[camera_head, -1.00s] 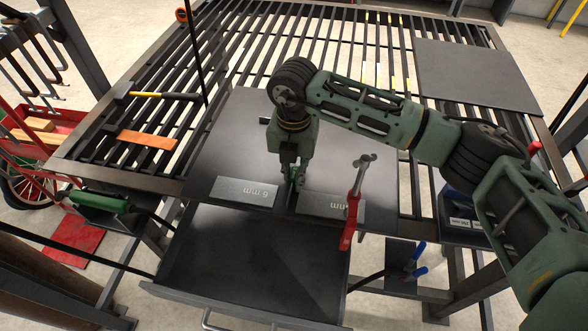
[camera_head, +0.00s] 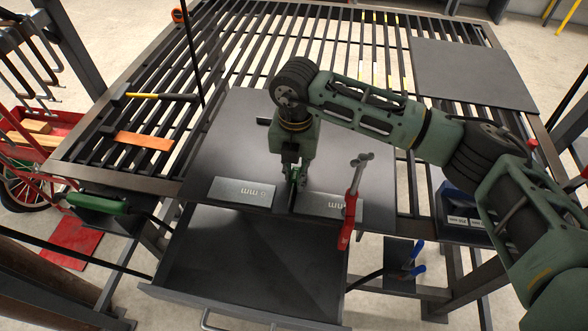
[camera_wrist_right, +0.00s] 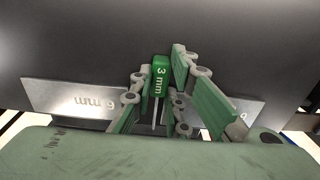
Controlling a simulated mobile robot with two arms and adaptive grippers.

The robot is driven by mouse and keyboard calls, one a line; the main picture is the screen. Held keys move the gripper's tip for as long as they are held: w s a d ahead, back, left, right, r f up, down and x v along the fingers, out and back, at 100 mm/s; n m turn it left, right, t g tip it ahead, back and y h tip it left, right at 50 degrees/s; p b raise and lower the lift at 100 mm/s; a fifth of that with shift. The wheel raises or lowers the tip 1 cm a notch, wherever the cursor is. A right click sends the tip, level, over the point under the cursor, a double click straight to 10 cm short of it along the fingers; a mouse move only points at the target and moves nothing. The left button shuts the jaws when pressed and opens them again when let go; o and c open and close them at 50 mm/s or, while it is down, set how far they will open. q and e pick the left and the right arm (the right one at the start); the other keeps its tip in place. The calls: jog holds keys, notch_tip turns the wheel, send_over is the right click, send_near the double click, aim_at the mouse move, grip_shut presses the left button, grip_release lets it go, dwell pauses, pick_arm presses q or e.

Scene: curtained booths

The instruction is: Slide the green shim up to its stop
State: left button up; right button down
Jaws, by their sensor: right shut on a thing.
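The green shim (camera_wrist_right: 160,78), marked 3 mm, stands between the fingers of my right gripper (camera_wrist_right: 155,92) in the right wrist view, with a thin pale metal strip below its label. My right gripper is shut on it. In the head view my right gripper (camera_head: 292,178) is low over the dark plate, at the gap between two grey metal plates. The left plate (camera_head: 242,192) is marked 6 mm; the right plate (camera_head: 333,205) has its marking partly covered. I cannot make out the stop. My left gripper is not in view.
An open drawer (camera_head: 250,255) lies in front. A hammer (camera_head: 160,95) and an orange-brown bar (camera_head: 145,139) lie on the slatted table at left. A dark sheet (camera_head: 470,75) covers the back right.

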jog(key=shift+s+d, duration=0.1)
jog(key=shift+d, duration=0.35)
dwell(0.7)
jog(key=c, duration=1.6)
grip_release()
